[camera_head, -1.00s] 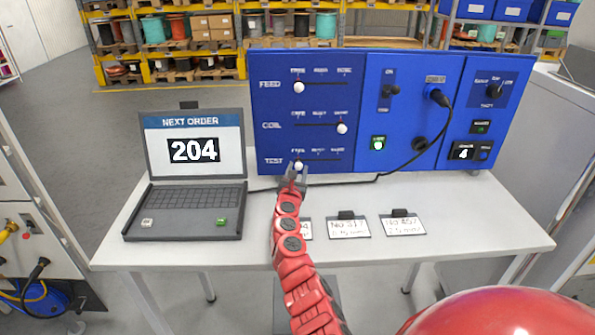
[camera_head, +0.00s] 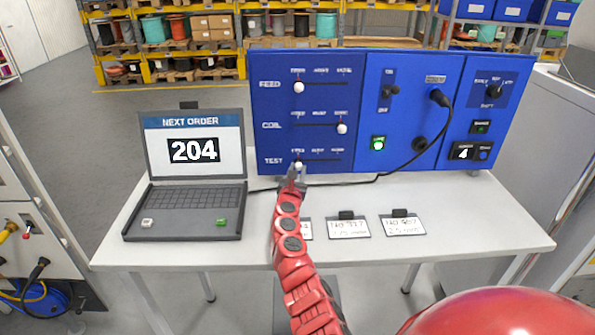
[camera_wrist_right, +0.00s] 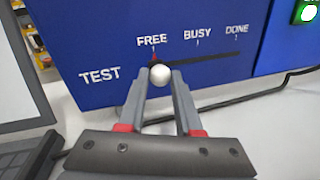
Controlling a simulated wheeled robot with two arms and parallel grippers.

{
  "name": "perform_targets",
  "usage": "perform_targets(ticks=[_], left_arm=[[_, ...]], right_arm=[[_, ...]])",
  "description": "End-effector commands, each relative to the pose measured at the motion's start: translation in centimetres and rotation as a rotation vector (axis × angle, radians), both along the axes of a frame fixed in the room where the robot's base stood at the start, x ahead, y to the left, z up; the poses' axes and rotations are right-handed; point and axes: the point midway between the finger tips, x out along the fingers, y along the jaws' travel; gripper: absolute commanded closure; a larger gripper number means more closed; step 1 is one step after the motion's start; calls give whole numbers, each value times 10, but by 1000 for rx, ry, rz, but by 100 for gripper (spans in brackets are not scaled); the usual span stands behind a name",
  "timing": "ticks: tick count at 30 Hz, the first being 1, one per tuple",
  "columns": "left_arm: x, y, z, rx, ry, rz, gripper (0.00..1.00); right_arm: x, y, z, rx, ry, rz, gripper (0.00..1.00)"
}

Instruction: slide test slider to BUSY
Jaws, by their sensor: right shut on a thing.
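The blue panel (camera_head: 320,107) stands at the back of the table and has rows labelled FEED, COIL and TEST. The white TEST slider knob (camera_wrist_right: 160,75) is at the left end of its slot, below FREE. The BUSY mark (camera_wrist_right: 197,35) is to its right, with DONE further right. My right gripper (camera_wrist_right: 159,82) is shut on the TEST knob, one finger on each side. In the head view my right gripper (camera_head: 296,176) partly covers the TEST knob (camera_head: 298,165). My left gripper is not in view.
The FEED knob (camera_head: 299,87) is at the left of its slot, and the COIL knob (camera_head: 342,128) is at the right. A laptop (camera_head: 192,170) showing 204 stands left. Label cards (camera_head: 348,228) lie in front of the panel. A black cable (camera_head: 400,160) runs along its base.

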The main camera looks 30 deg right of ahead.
Motion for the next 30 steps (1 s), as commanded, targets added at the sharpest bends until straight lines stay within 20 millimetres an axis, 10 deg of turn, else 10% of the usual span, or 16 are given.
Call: perform_targets(ticks=[17,30], left_arm=[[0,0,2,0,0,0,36],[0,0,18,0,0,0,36]], right_arm=[[-1,-2,0,0,1,0,100],[-34,-56,-1,1,2,-1,100]])
